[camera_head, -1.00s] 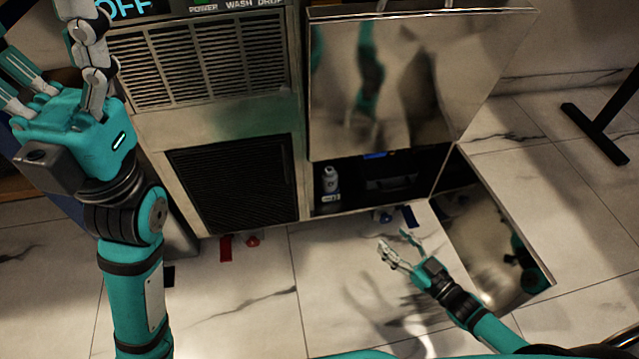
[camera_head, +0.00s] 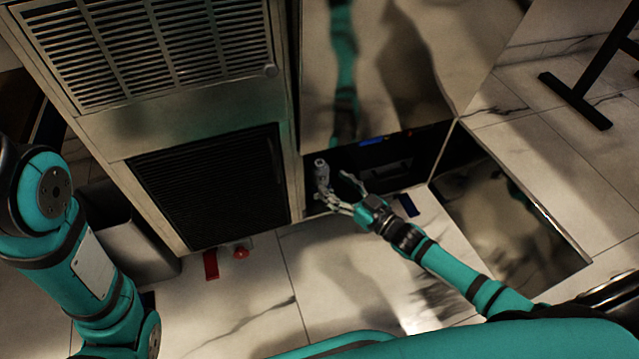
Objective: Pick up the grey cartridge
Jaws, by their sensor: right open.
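The grey cartridge (camera_head: 321,170) stands upright in the dark opening at the foot of the machine, at the opening's left side. Its lower part is partly hidden by my right gripper's fingers. My right gripper (camera_head: 334,187) is open and empty, its fingers pointing at the cartridge from the front right. One finger is close to the cartridge's lower part; I cannot tell whether they touch. My left arm comes in at the left edge, but its gripper is out of the picture.
A raised shiny panel (camera_head: 400,60) hangs above the opening. A mirror-like door (camera_head: 505,220) lies open at its right. A dark grille (camera_head: 210,185) is at the left. A red tag (camera_head: 211,265) and red knob (camera_head: 240,253) are near the floor. The front marble floor is mostly clear.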

